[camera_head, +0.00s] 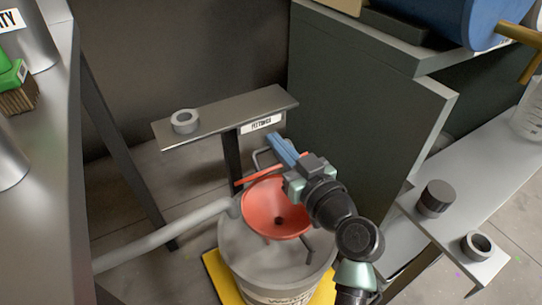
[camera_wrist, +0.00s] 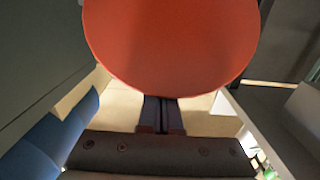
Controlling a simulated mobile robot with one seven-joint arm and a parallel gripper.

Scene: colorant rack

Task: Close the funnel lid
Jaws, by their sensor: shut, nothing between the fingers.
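The red funnel (camera_head: 268,212) sits on top of a grey drum (camera_head: 262,258), with its bowl open to view. Its red lid (camera_head: 246,181) stands raised at the funnel's back edge and shows nearly edge-on as a thin strip. In the wrist view a broad red disc (camera_wrist: 172,45), which looks like the lid, fills the upper middle. My gripper (camera_head: 272,142) reaches over from the right to the lid's far side. Its shut, empty fingers (camera_wrist: 161,102) meet the disc's lower edge in the wrist view. I cannot tell whether they touch it.
A grey shelf (camera_head: 225,112) with a metal ring (camera_head: 185,121) stands behind the funnel. A pipe (camera_head: 165,236) runs to the drum from the left. A dark panel (camera_head: 365,110) and a bench (camera_head: 470,200) with a dark cap (camera_head: 434,197) lie at right.

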